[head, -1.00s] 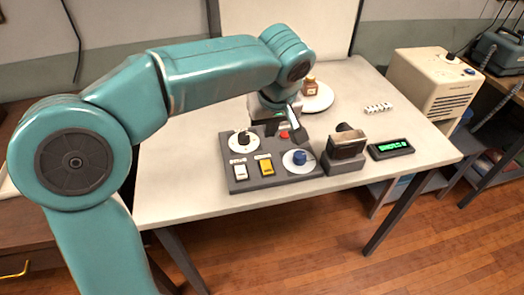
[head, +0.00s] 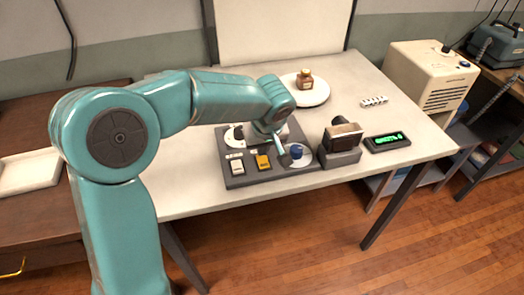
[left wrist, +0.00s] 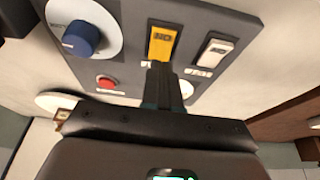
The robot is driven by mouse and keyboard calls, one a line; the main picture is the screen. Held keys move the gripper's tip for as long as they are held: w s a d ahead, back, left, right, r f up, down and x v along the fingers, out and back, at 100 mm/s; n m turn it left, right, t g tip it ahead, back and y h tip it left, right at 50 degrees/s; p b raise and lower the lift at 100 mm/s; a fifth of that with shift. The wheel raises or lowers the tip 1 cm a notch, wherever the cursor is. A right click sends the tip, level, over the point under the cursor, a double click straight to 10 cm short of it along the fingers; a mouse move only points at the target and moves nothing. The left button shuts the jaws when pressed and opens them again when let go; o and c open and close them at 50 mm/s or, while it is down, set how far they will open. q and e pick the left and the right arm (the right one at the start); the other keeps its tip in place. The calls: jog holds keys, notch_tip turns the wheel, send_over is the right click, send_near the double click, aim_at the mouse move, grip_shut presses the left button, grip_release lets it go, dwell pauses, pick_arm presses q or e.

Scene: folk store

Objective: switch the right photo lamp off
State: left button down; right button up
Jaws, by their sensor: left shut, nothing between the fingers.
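A dark control panel (head: 240,181) lies on the table. It carries a white rocker switch (head: 238,167), a yellow rocker switch (head: 263,161), a blue knob (head: 297,151) on a white dial and a dark knob (head: 238,132). In the left wrist view the yellow switch (left wrist: 162,42) and white switch (left wrist: 214,50) show close up. My left gripper (head: 285,161) is shut and empty, low over the panel. Its tip (left wrist: 160,66) overlaps the near end of the yellow switch in the wrist view; I cannot tell whether it touches. No lamp is recognisable. My right gripper is not in view.
A red button (left wrist: 105,81) sits on the panel near the blue knob. A camera-like device (head: 342,138) and a green-lit display (head: 387,142) stand right of the panel. Behind are a small jar (head: 305,79) on a white plate and a white block (head: 374,101). The table's right part is mostly clear.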

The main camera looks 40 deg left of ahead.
aim_at(263, 161)
pick_arm(q)
jog(key=shift+x, duration=1)
jog(key=shift+s+d, duration=0.1)
jog(key=shift+d, duration=0.05)
jog(key=shift+f, duration=0.1)
jog(key=shift+f+b, duration=0.3)
jog(key=shift+b, duration=0.3)
jog(key=shift+r, duration=0.15)
